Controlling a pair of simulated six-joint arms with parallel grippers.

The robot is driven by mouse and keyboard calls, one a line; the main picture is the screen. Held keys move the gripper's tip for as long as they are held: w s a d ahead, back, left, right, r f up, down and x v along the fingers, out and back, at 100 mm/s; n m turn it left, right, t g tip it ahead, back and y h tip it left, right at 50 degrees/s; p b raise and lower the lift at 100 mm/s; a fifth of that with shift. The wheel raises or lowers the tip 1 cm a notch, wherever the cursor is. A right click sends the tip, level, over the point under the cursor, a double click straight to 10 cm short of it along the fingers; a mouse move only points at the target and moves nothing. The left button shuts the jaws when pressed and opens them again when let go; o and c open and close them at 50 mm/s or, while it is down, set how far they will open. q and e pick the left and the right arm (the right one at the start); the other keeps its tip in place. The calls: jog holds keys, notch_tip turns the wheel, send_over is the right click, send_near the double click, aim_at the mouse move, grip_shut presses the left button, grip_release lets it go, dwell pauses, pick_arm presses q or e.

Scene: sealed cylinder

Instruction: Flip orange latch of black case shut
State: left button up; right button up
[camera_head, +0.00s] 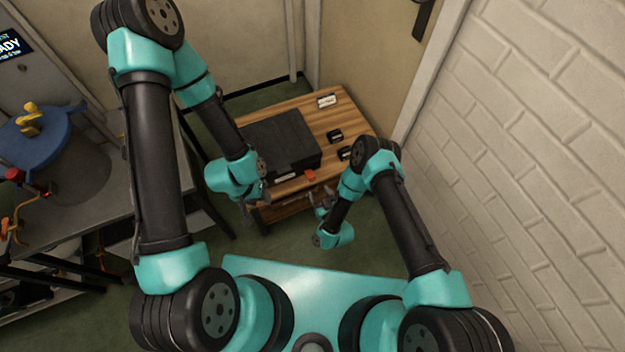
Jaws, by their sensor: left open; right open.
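The black case (282,143) sits on a wooden table with its lid down. A small orange latch (310,175) shows at its front right corner; it is too small to tell whether it is up or down. My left gripper (256,212) is open and empty at the table's front edge, left of the latch and in front of the case's left part. My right gripper (322,197) is open and empty in front of the table, a little below and right of the latch. Neither gripper appears to touch the case. My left arm hides the case's left front corner.
Small black items (335,136) and a white label (327,101) lie on the wooden table (350,112) right of the case. A grey bench with a blue-lidded cylinder (62,165) stands at the left. A white brick wall (530,150) bounds the right side.

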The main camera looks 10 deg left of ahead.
aim_at(313, 180)
jog(key=x, duration=0.7)
jog(key=shift+c, duration=0.2)
jog(key=shift+r, duration=0.1)
jog(key=c, duration=0.9)
